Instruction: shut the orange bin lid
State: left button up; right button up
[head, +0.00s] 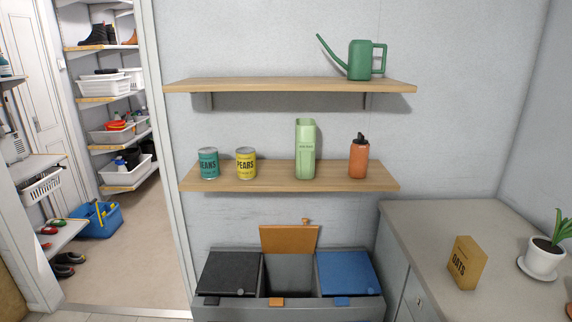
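The orange bin lid (289,239) stands raised at the back of the middle compartment of a grey three-part bin (287,310). A small orange knob shows at its top edge. The middle compartment under it is open and its grey inside shows. An orange tab (276,302) is on the front edge of that compartment. The black lid (230,273) on the left and the blue lid (345,273) on the right are shut. Neither of my grippers shows in the head view.
A lower shelf (285,187) above the bin holds cans and bottles. An upper shelf (285,86) holds a green watering can (361,60). A grey counter (420,225) with an oats box (466,263) and a potted plant (541,259) stands right of the bin. A doorway is at left.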

aim_at(274, 238)
jog(key=z, duration=0.45)
jog(key=i, duration=1.25)
jog(key=u, duration=0.45)
